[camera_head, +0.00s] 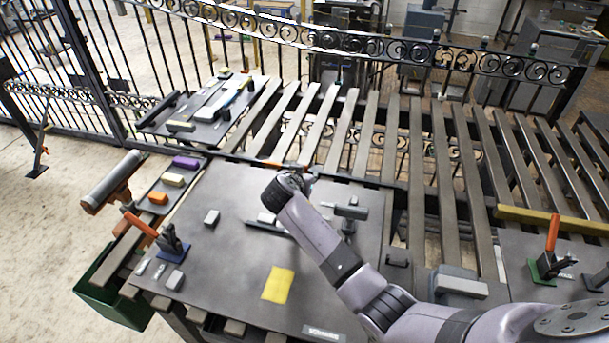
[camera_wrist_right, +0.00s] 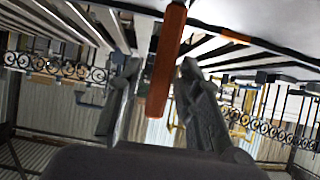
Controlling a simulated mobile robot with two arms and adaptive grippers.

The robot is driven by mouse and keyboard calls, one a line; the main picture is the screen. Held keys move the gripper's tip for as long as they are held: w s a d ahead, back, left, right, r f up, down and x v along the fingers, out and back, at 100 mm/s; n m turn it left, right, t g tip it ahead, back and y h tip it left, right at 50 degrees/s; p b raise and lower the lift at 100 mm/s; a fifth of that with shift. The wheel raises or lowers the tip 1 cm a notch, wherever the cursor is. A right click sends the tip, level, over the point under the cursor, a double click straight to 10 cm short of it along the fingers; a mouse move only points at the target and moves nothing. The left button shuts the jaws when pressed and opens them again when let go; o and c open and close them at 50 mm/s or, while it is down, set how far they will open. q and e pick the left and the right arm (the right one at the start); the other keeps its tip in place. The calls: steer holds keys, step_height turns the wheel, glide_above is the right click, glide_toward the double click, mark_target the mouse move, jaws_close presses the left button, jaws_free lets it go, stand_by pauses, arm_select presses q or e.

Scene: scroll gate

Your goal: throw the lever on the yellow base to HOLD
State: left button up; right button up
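In the right wrist view, which is upside down, an orange-red lever handle (camera_wrist_right: 166,62) stands between the fingers of my right gripper (camera_wrist_right: 160,70). The fingers are spread on either side of it, with a gap on the left; contact on the right cannot be told. Its base is out of sight there. No yellow base shows. Other orange-handled levers stand on a blue base (camera_head: 173,252) and a green base (camera_head: 543,270). My left gripper is out of view.
A yellow sheet (camera_head: 278,284) lies on the table. A grey fixture (camera_head: 350,212) stands right of my arm. Purple (camera_head: 186,162), cream (camera_head: 173,179) and orange (camera_head: 158,198) blocks line the left side. Slats and a scrolled fence (camera_head: 440,54) lie behind.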

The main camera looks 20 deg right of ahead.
steer(key=v, duration=1.2)
